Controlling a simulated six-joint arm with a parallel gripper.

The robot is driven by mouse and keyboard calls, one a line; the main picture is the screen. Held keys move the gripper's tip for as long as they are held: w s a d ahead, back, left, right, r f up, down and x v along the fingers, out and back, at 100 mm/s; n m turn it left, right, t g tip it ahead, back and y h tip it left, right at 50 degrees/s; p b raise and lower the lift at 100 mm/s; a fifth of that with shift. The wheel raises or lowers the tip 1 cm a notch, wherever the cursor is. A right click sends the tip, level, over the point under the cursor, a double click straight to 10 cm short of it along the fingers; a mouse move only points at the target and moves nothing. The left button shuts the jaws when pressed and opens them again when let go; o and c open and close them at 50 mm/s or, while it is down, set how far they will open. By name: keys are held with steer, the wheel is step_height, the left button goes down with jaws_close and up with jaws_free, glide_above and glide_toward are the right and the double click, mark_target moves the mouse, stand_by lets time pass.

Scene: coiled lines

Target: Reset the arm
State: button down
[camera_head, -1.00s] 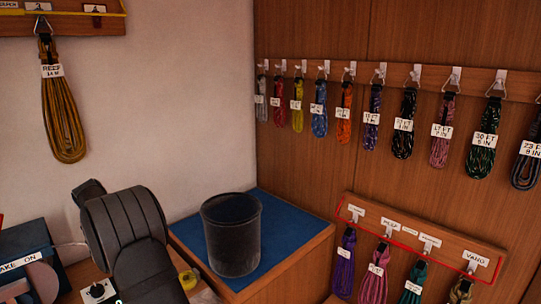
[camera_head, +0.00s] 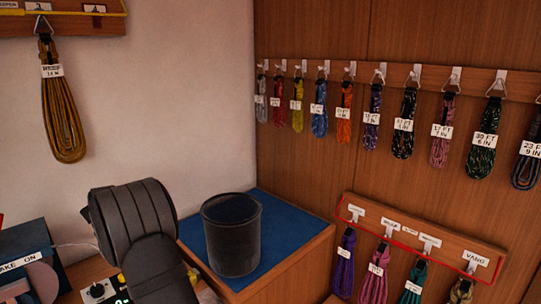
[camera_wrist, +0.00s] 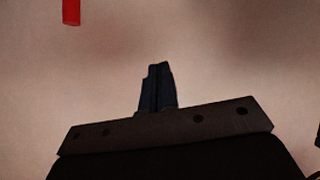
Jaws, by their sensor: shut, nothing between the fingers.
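My arm shows as black links at the lower left of the head view, in front of the bench and left of the black bin. My gripper (camera_wrist: 158,88) shows in the wrist view, with its dark fingers together and nothing between them. Behind it is a blurred, plain pale surface. The gripper's fingers are not visible in the head view.
A black bin (camera_head: 232,240) stands on a blue-topped box (camera_head: 290,230) right of my arm. Coiled lines (camera_head: 320,110) hang on hooks on the wooden wall, with a lower rack (camera_head: 420,240) below. A yellow coil (camera_head: 62,115) hangs upper left. A red thing (camera_wrist: 71,12) shows upper left in the wrist view.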

steer(key=shift+w+d+r+m+t+y, duration=0.1)
steer(key=shift+w+r+m+t+y, duration=0.25)
steer(key=shift+w, duration=0.25)
